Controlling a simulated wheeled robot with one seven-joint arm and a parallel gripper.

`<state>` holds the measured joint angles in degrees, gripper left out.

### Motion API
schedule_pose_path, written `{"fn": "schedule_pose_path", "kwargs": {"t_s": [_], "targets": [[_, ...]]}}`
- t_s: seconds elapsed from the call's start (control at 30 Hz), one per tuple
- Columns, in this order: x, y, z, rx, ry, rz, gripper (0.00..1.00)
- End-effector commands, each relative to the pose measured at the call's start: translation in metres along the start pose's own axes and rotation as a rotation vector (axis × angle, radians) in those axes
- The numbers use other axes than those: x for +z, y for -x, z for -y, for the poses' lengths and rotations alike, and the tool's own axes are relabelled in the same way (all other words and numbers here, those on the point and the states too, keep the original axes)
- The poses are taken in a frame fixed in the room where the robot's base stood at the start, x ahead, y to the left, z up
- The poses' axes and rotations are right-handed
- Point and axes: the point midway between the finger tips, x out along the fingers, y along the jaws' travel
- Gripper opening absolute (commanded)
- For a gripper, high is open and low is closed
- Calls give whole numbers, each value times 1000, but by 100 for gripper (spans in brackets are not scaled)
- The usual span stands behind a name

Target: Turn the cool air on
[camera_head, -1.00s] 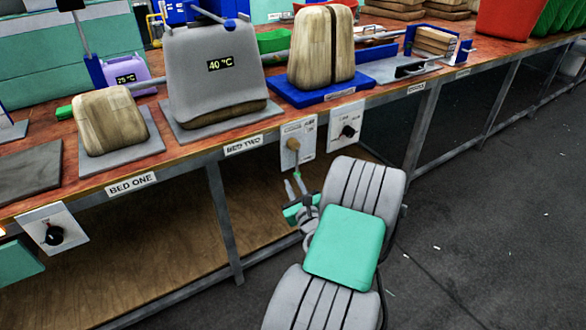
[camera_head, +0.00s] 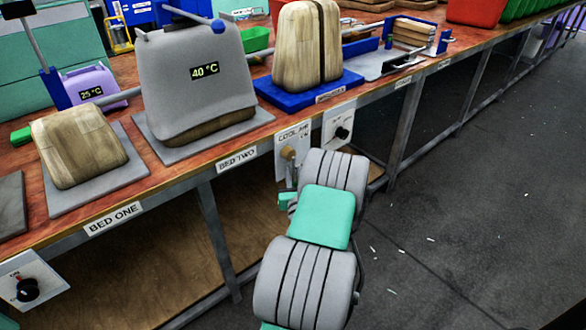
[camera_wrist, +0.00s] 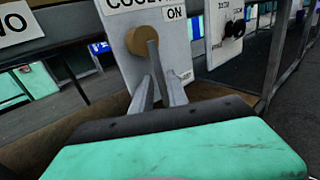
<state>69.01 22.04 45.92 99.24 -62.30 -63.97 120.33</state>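In the wrist view the panel (camera_wrist: 118,42) shows a brown round knob (camera_wrist: 138,40) with a narrow brown lever (camera_wrist: 154,58) pointing down and slightly right. An ON mark sits at the panel's upper right. My gripper (camera_wrist: 157,82) is right at the lever, with its two grey fingers pointing up to the lever's lower end. Whether they press on it is not clear. In the head view my arm hides most of the gripper.
Another white panel with a black dial (camera_head: 341,132) is to the right, and one more dial (camera_head: 27,290) is at lower left. Above, the bench carries a grey press cover reading 40 °C (camera_head: 195,75) and wooden blocks. A bench leg (camera_head: 217,235) stands left of my arm. Open floor lies right.

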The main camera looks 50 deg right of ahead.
Motion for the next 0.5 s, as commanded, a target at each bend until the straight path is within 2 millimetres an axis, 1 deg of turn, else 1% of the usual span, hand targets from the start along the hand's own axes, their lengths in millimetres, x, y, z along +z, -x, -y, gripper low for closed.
{"fn": "schedule_pose_path", "kwargs": {"t_s": [0.03, 0.13, 0.37, 0.5], "targets": [[2, -7, 0, 1, 1, 0, 20], [0, -15, 0, -1, 0, -1, 20], [0, -17, 2, -4, 0, 0, 20], [0, -17, 4, -6, 1, 0, 10]]}}
